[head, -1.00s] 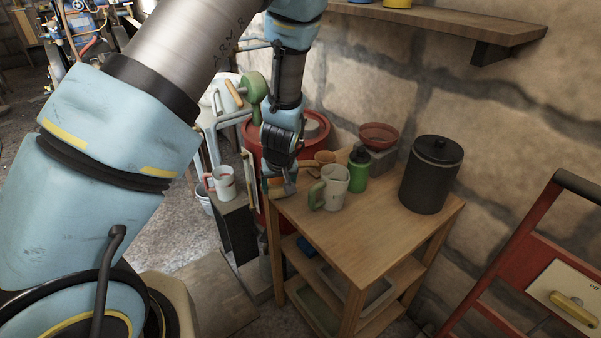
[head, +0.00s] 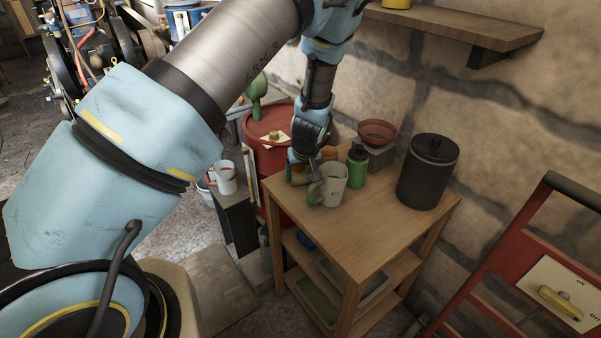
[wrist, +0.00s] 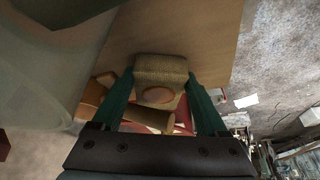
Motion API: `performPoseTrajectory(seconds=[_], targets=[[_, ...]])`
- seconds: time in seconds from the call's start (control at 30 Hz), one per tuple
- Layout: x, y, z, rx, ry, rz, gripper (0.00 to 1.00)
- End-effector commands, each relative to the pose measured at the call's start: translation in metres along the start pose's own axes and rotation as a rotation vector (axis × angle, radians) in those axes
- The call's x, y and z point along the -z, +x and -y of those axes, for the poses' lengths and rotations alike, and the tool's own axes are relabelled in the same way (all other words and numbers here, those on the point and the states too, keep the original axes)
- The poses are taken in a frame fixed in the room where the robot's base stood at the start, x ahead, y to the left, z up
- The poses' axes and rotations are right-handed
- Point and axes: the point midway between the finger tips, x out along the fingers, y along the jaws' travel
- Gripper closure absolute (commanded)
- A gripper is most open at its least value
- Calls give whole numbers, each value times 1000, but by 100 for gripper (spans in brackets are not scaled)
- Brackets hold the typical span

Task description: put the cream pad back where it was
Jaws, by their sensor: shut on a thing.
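My gripper (wrist: 160,95) has its two green fingers on either side of a tan-cream block (wrist: 160,75), which I take for the cream pad, and is shut on it. The block has a round mark on the face toward the camera. In the head view my gripper (head: 303,160) points down at the back left part of the wooden table (head: 370,230), close behind a pale mug with a green handle (head: 334,185). The block shows there as a small tan patch (head: 299,176). I cannot tell whether it touches the table top.
A green bottle (head: 357,168), a red bowl (head: 377,131) on a grey block and a dark lidded canister (head: 428,172) stand on the table. A red barrel (head: 268,160) is behind its left edge. The table's front right is clear.

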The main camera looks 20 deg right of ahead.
Motion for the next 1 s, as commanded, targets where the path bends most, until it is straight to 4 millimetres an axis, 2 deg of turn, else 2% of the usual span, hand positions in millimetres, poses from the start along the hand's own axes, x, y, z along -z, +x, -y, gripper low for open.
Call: performPoseTrajectory(seconds=[0.07, 0.1, 0.3, 0.67, 0.87, 1.0], targets=[[-1, 3, 0, 0, 0, 0, 88], [-2, 4, 0, 0, 0, 0, 23], [-1, 2, 0, 0, 0, 0, 0], [0, -4, 0, -1, 0, -1, 0], [0, -33, -1, -3, 0, -2, 0], [0, -62, -1, -4, 0, -2, 0]])
